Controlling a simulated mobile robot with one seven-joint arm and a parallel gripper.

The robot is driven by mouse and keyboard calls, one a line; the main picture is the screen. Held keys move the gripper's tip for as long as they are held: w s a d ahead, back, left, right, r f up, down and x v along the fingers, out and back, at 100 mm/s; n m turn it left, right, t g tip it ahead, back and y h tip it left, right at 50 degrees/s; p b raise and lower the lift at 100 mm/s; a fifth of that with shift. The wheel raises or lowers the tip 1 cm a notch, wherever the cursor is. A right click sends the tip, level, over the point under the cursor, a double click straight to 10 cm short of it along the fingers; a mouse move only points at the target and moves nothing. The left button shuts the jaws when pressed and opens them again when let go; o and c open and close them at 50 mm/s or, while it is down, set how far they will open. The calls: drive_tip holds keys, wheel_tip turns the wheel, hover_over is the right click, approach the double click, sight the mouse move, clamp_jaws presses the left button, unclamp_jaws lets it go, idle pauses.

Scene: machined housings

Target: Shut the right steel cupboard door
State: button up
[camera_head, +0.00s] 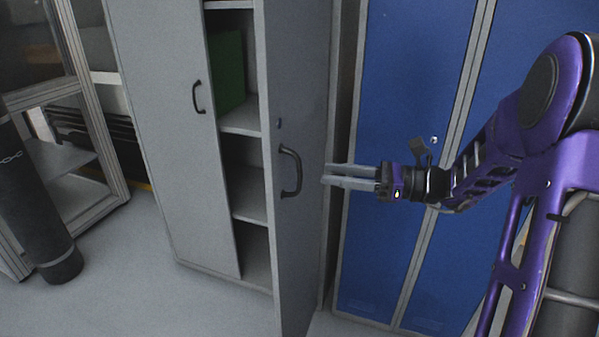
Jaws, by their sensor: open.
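The right steel cupboard door (300,220) stands ajar, swung out toward me from the grey steel cupboard. Its dark curved handle (291,172) is on its outer face. The left cupboard door (180,130) appears closed, with its own dark handle (198,97). Shelves (250,205) show in the gap between the doors. My gripper (323,174) is open, its two fingers pointing left at the right door, just right of the handle. I cannot tell whether the fingertips touch the door. Nothing is between the fingers.
Blue lockers (400,90) stand right of the cupboard, behind my arm. A green box (229,72) is on an inner shelf. At left are a glass-sided frame cabinet (95,140) and a dark cylinder (40,200). The grey floor (150,290) in front is clear.

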sight(299, 175)
drive_tip(key=x, duration=0.7)
drive_tip(key=shift+a+b, duration=0.3)
drive_tip(key=shift+a, duration=0.05)
clamp_jaws()
idle(1.0)
